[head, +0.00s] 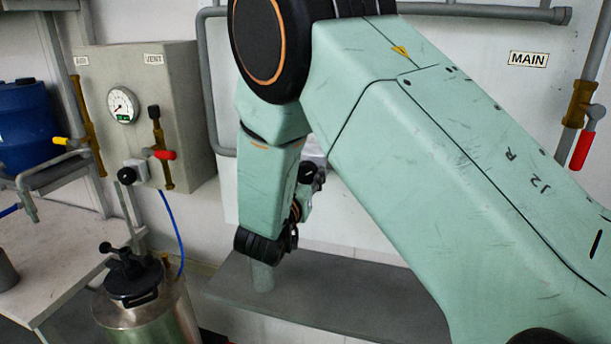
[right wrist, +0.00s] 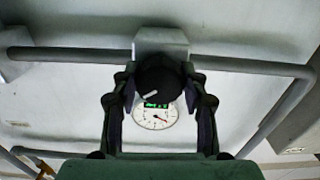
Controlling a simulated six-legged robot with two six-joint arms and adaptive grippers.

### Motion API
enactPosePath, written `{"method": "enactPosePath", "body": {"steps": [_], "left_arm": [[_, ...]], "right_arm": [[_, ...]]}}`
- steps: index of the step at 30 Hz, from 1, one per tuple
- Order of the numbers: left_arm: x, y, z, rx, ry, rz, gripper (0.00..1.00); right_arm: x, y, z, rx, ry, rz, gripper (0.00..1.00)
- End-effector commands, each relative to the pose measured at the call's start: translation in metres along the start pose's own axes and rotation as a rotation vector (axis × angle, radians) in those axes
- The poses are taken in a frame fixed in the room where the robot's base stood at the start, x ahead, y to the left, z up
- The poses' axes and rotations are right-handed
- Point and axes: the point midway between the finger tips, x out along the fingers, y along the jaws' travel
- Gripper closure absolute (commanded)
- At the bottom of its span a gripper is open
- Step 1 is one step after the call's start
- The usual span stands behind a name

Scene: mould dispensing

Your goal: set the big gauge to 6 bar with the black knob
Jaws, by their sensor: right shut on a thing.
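The black knob (right wrist: 160,76) sits on a grey block in the right wrist view. A white pointer mark on the knob points to the lower left. My right gripper (right wrist: 159,92) has its two fingers on either side of the knob and is shut on it. Just below the knob is the big white gauge (right wrist: 157,120) with a green display. In the head view my right gripper (head: 310,180) is partly hidden behind my arm, which hides the knob and gauge. My left gripper is not in view.
A grey cabinet (head: 180,75) at the left carries a small gauge (head: 122,105) and red-handled valve (head: 163,154). A steel pot (head: 150,312) stands below it. A grey shelf (head: 345,300) lies under my arm. Grey pipes (right wrist: 75,54) run around the knob.

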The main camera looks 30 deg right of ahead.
Motion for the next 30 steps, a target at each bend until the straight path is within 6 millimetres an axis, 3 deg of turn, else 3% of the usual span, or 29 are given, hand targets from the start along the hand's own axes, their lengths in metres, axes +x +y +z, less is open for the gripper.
{"method": "enactPosePath", "body": {"steps": [4,14,30], "left_arm": [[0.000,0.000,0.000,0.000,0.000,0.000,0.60],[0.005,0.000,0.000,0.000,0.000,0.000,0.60],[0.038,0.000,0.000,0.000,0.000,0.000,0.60]], "right_arm": [[0.000,0.000,-0.001,-0.002,0.005,-0.001,0.88],[0.000,0.000,-0.001,0.059,0.007,-0.001,0.88],[0.000,0.000,0.000,0.509,0.010,-0.002,0.88]]}}
